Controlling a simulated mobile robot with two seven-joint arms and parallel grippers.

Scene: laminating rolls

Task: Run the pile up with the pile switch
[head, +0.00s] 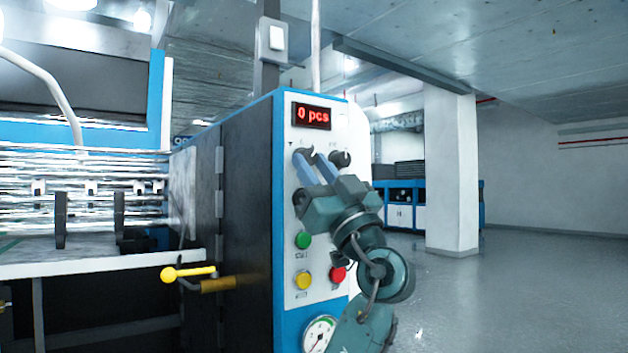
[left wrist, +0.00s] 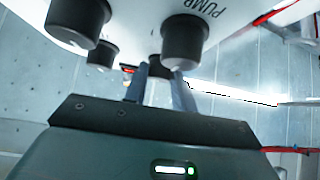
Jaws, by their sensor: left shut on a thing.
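The machine's white control panel (head: 318,125) faces me, with two dark switch knobs near its top. My left gripper (head: 308,158) reaches up to the left one, a black knob (head: 302,153), with its two blue-grey fingers. In the left wrist view, my left gripper (left wrist: 157,75) has its fingers on either side of a black knob (left wrist: 159,67) and is shut on it. The knob's label is too small to read, so I cannot confirm it is the pile switch. The right knob (head: 341,159) stands free beside the fingers. My right gripper is not in view.
A red display (head: 311,116) reads "0 pcs". Below are a green button (head: 303,240), a yellow button (head: 302,280), a red button (head: 338,274) and a gauge (head: 319,334). A knob near the "PUMP" label (left wrist: 184,38) stands close to my fingers. Open floor lies right.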

